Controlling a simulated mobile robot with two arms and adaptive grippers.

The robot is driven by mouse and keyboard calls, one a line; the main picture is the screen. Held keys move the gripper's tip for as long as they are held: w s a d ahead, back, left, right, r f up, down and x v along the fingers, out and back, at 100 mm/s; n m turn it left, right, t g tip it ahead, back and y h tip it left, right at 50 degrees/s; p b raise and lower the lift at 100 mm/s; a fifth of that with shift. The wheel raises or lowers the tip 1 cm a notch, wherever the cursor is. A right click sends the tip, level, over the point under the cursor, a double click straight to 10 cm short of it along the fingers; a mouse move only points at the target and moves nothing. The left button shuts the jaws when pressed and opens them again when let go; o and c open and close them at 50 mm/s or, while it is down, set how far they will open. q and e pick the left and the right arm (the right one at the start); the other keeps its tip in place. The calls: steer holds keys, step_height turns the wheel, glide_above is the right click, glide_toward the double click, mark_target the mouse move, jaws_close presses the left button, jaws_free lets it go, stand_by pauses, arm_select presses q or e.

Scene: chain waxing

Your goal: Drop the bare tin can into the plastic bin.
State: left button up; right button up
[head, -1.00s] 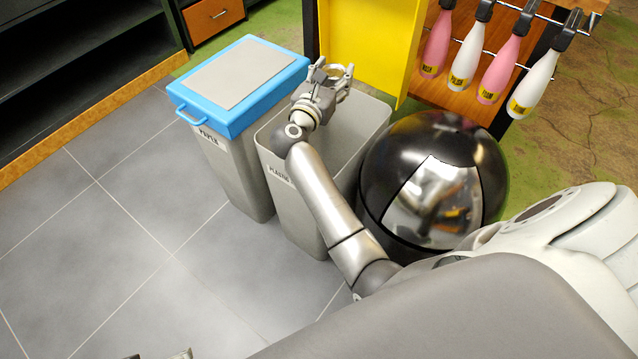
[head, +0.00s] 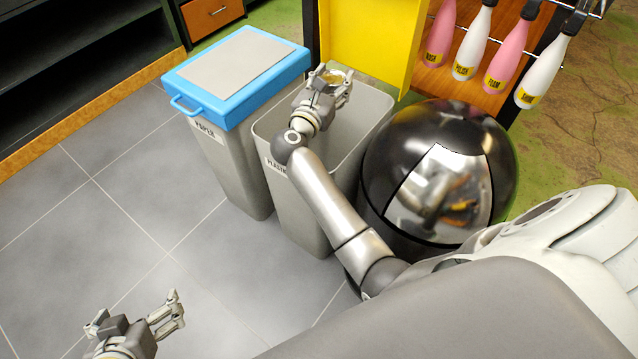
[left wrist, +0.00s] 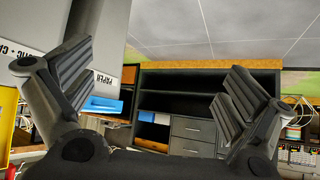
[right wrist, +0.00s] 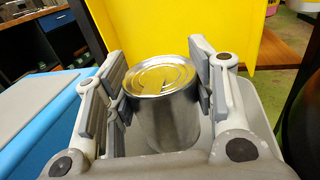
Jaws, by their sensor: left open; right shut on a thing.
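The bare tin can (right wrist: 165,118) is silver with a shiny lid and stands between the fingers of my right gripper in the right wrist view. My right gripper (head: 333,82) is shut on the can, over the open top of the grey plastic bin (head: 352,135). In the head view only the can's top (head: 334,77) shows between the fingers. The bin's rim also shows behind the can in the right wrist view (right wrist: 262,112). My left gripper (head: 135,318) is open and empty above the tiled floor, low at the left.
A paper bin with a blue lid (head: 200,95) stands left of the plastic bin. A round black bin with a shiny flap (head: 385,165) stands close on its right. A yellow panel (head: 365,40) rises behind. Bottles (head: 505,55) hang at upper right. The floor at left is clear.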

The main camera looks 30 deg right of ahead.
arm_select(q)
steer(key=shift+w+d+r+t, duration=0.2)
steer(key=shift+w+r+t, duration=0.25)
steer(key=shift+w, duration=0.1)
steer(key=shift+w+d+r+t, duration=0.2)
steer(key=shift+w+r+t, duration=0.15)
steer(key=shift+w+r, duration=0.15)
arm_select(e)
steer(key=shift+f, duration=0.35)
steer(key=o, duration=1)
arm_select(q)
steer(key=shift+f, duration=0.1)
arm_select(e)
steer(key=shift+a, duration=0.1)
steer(key=v, duration=0.7)
steer(key=shift+s+a, duration=0.15)
steer(key=shift+s, duration=0.05)
steer(key=shift+r, duration=0.1)
